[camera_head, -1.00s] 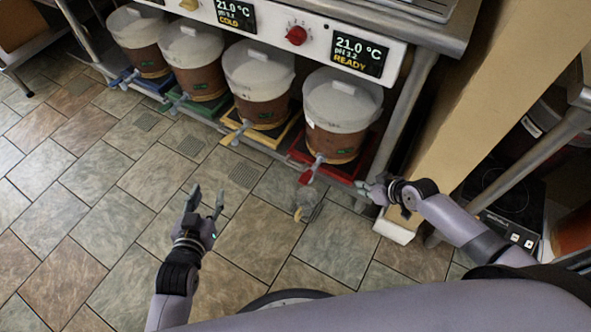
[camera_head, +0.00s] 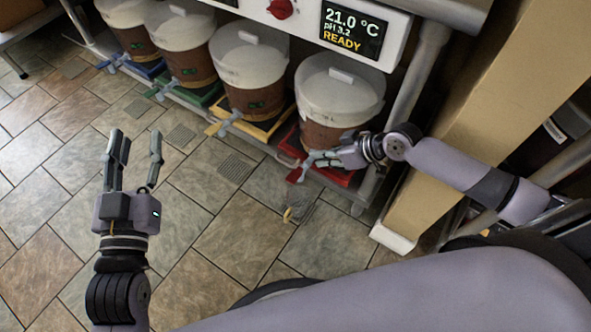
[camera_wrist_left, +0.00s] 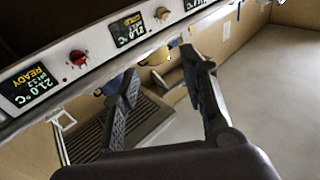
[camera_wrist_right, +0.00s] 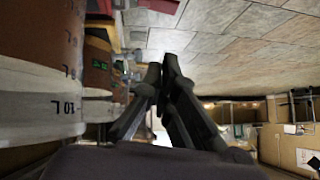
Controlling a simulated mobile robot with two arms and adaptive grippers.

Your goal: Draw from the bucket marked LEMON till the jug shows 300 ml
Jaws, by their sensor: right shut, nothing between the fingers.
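Several white-lidded, brown-filled buckets stand in a row under the counter; I cannot read which is marked LEMON. The nearest bucket (camera_head: 338,100) stands on a red tray (camera_head: 338,177), and its red-handled tap (camera_head: 297,174) is partly hidden by my right gripper. My right gripper (camera_head: 310,160) is shut and empty at the front of that bucket, close to the tap; whether it touches is unclear. The shut fingers (camera_wrist_right: 163,75) also show in the right wrist view. My left gripper (camera_head: 137,140) is open and empty over the floor. A small clear vessel, perhaps the jug (camera_head: 300,207), stands on the floor below the tap.
Other buckets stand on a yellow tray (camera_head: 262,130), a green tray and a blue tray to the left. A panel display (camera_head: 352,30) above reads 21.0 °C, pH 3.2, READY. A tan panel (camera_head: 470,120) and a metal leg stand at the right. The tiled floor at left is clear.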

